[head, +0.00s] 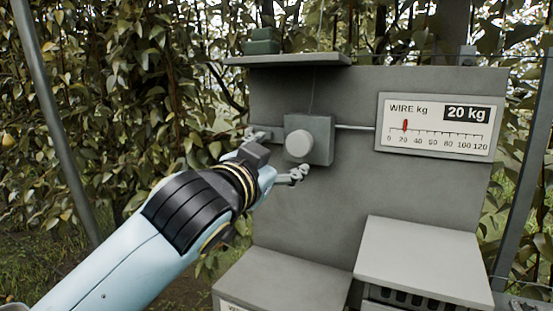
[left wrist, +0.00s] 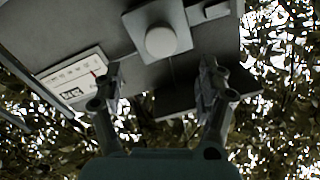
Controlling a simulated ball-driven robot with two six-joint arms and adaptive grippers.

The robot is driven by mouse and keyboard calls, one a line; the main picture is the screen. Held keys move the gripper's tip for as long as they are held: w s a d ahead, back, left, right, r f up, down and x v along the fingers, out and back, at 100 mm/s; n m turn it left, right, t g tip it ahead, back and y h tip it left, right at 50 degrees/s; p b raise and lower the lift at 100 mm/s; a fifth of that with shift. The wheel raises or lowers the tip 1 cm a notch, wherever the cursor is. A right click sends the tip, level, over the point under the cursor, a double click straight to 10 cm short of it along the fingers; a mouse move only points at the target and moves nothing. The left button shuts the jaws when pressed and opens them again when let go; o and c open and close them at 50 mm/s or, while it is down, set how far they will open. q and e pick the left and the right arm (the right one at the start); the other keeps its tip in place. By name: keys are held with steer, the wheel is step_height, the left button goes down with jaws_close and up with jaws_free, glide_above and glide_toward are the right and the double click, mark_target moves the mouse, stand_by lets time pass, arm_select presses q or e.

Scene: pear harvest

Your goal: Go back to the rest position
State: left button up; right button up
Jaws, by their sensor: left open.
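My left gripper (head: 280,156) is open beside a grey box with a round pale knob (head: 299,143), at the box's left side in the head view. No object shows between its fingers. In the left wrist view the two fingers (left wrist: 162,75) stand apart, with the knob (left wrist: 160,42) beyond them. Whether a finger touches the box I cannot tell. The box is fixed to an upright grey panel (head: 350,205). My right gripper is not in view.
A gauge sign (head: 437,127) reads "WIRE kg" and "20 kg", its red pointer near 20. A shelf (head: 290,60) bears a dark green box (head: 262,40). Pale boxes (head: 425,258) stand below the panel. Metal posts (head: 60,120) and leafy foliage flank it.

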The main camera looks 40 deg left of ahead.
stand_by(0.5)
arm_select(q)
steer(key=s+d+f+g+h, duration=0.25)
steer(key=s+f+g, duration=0.45)
steer(key=s+f, duration=0.55)
steer(key=s+d+f+g+h, duration=0.1)
steer(key=s+d+f+g, duration=0.2)
steer(key=s+f+g, duration=0.65)
steer(key=s+a+f+n+t+b, duration=0.1)
steer(key=s+f+b, duration=0.2)
steer(key=f, duration=1.6)
steer(key=s+a+f+b, duration=0.2)
steer(key=f+b, duration=0.2)
steer(key=f, duration=1.4)
steer(key=s+f+b, duration=0.3)
steer(key=s+f, duration=1.4)
steer(key=shift+s+a+f+g+b, duration=0.2)
steer(key=shift+f+g+b, duration=0.15)
steer(key=shift+f+g, duration=0.1)
